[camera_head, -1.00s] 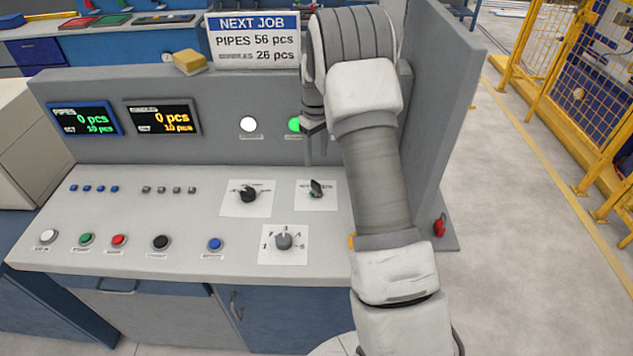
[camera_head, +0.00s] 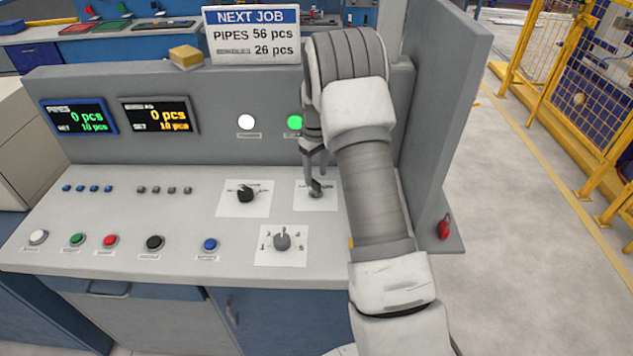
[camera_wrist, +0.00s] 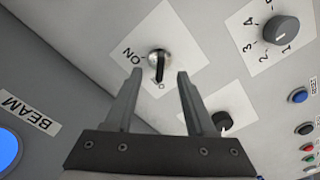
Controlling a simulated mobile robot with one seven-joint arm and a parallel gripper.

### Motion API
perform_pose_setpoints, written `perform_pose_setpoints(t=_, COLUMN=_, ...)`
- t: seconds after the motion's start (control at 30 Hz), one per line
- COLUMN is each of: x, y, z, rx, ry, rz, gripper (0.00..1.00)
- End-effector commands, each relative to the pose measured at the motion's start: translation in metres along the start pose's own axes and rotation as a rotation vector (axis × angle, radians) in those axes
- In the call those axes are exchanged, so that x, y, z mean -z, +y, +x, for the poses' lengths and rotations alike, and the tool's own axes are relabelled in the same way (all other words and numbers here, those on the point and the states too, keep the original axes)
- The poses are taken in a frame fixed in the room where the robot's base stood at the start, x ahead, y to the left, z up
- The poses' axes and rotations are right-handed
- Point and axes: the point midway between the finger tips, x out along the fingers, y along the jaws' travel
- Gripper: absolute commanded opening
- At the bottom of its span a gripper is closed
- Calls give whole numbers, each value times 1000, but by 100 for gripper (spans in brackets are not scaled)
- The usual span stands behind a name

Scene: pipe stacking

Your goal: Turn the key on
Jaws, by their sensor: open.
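The key (camera_wrist: 159,66) sits in a round metal switch on a white plate (camera_wrist: 178,30) marked "ON" and "0". In the wrist view its dark grip lines up with the "0". My gripper (camera_wrist: 158,78) is open, with its two fingers apart on either side of the key's lower end and nothing held between them. In the head view my gripper (camera_head: 315,172) points down over the key (camera_head: 316,190), which it partly covers.
A black rotary switch (camera_head: 245,195) lies left of the key, and a numbered grey knob (camera_head: 282,242) lies in front. Several push buttons line the panel's front. The back panel with a green lamp (camera_head: 295,122) rises behind my gripper.

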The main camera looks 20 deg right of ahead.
Motion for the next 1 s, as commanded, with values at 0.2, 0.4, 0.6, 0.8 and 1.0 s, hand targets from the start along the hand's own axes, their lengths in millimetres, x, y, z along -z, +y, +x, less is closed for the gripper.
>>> perform_pose_setpoints(t=0.2, x=0, y=0, z=9, rx=1, ry=-1, rz=0, gripper=55)
perform_pose_setpoints(t=0.4, x=0, y=0, z=21, rx=1, ry=-1, rz=0, gripper=55)
perform_pose_setpoints(t=0.6, x=0, y=0, z=33, rx=1, ry=-1, rz=0, gripper=55)
perform_pose_setpoints(t=0.8, x=0, y=0, z=45, rx=0, ry=0, rz=0, gripper=55)
perform_pose_setpoints(t=1.0, x=0, y=0, z=50, rx=0, ry=0, rz=0, gripper=55)
